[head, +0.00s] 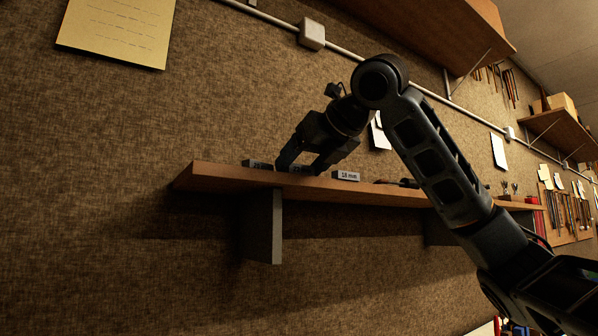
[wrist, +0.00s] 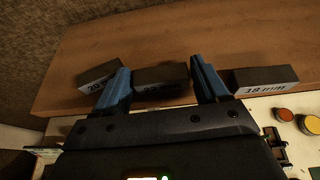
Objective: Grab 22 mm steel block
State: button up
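The 22 mm steel block (wrist: 162,76) is dark grey and lies on the wooden shelf, in the middle of three blocks in the wrist view. Its front label is partly hidden by my gripper's body. My gripper (wrist: 160,70) is open, with one blue finger on each side of this block. Small gaps seem to show between the fingers and the block; contact is hard to tell. In the head view my gripper (head: 300,168) points down at the shelf, and the middle block is mostly hidden between its fingers.
A block labelled 18 mm (wrist: 265,80) lies to the right, close to the right finger. A block whose label starts with 20 (wrist: 97,76) lies close to the left finger. The shelf (head: 225,177) is fixed to a brown wall. Small items stand farther right on it.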

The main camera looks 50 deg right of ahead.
jog(key=c, duration=0.7)
jog(key=shift+c, duration=0.7)
jog(key=shift+r, duration=0.15)
